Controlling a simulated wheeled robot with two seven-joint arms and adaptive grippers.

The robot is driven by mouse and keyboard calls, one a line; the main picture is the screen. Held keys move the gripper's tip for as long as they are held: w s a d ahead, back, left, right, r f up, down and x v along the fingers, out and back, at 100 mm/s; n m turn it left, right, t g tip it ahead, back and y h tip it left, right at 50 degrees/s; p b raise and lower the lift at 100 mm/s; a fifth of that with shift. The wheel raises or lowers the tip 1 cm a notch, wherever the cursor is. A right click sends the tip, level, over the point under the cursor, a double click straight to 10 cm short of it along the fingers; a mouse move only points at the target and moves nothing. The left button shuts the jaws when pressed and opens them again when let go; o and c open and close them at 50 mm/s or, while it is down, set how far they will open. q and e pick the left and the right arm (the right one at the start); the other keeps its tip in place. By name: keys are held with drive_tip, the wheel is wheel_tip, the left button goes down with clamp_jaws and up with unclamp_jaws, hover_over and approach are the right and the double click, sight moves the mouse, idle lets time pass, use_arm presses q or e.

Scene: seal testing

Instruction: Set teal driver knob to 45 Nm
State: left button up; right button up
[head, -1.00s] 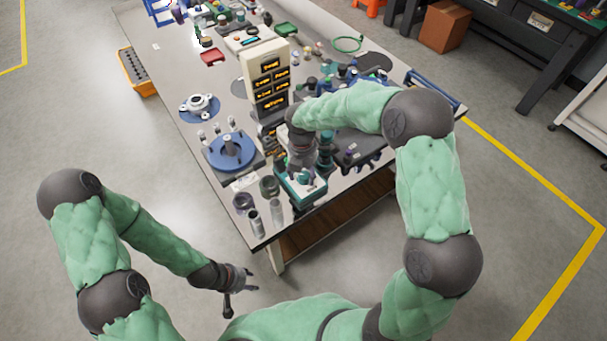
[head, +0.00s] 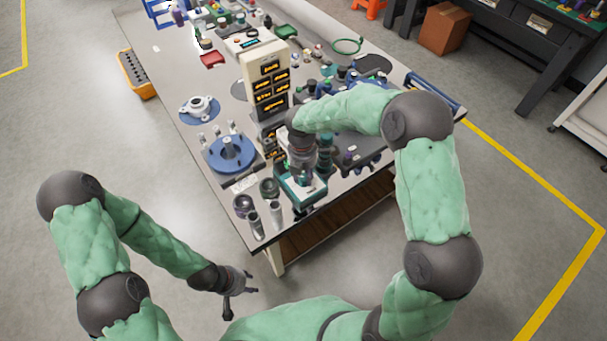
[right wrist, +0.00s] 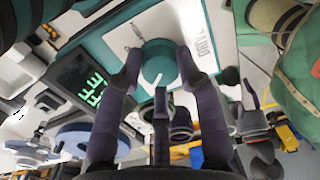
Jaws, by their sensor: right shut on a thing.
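The teal driver (head: 301,190) is a box with a teal body and a pale top panel at the near end of the table. In the right wrist view its round teal knob (right wrist: 159,64) has a white pointer line, and a dark display (right wrist: 88,88) beside it shows green characters too small and turned to read surely. My right gripper (right wrist: 160,66) has its fingers on both sides of the knob and is shut on it; in the head view the gripper (head: 303,172) hides most of the knob. My left gripper (head: 240,282) hangs off the table's near left side, apart from everything; its jaw opening is unclear.
A blue round fixture (head: 231,153), a white flanged part on a blue disc (head: 199,107) and a tall panel of lit displays (head: 268,86) stand left of and behind the driver. Grey cylinders (head: 255,222) stand close beside it.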

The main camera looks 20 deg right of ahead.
drive_tip(key=shift+m, duration=0.3)
drive_tip(key=shift+s+m+p, duration=0.1)
drive_tip(key=shift+m+p, duration=0.6)
drive_tip(key=m+p, duration=0.1)
drive_tip(key=m, duration=0.1)
drive_tip(key=shift+m, duration=0.3)
drive_tip(key=m+p, duration=0.1)
drive_tip(key=m, duration=0.1)
drive_tip(key=shift+m, duration=0.3)
drive_tip(key=m+p, duration=0.1)
drive_tip(key=m, duration=0.2)
drive_tip(key=shift+m, duration=0.4)
drive_tip(key=m, duration=0.2)
drive_tip(key=shift+f+m+y, duration=0.1)
drive_tip(key=shift+m+y, duration=0.2)
drive_tip(key=shift+m, duration=0.1)
drive_tip(key=m, duration=0.3)
drive_tip(key=m+b, duration=0.1)
drive_tip(key=m, duration=0.6)
drive_tip(key=shift+t, duration=0.3)
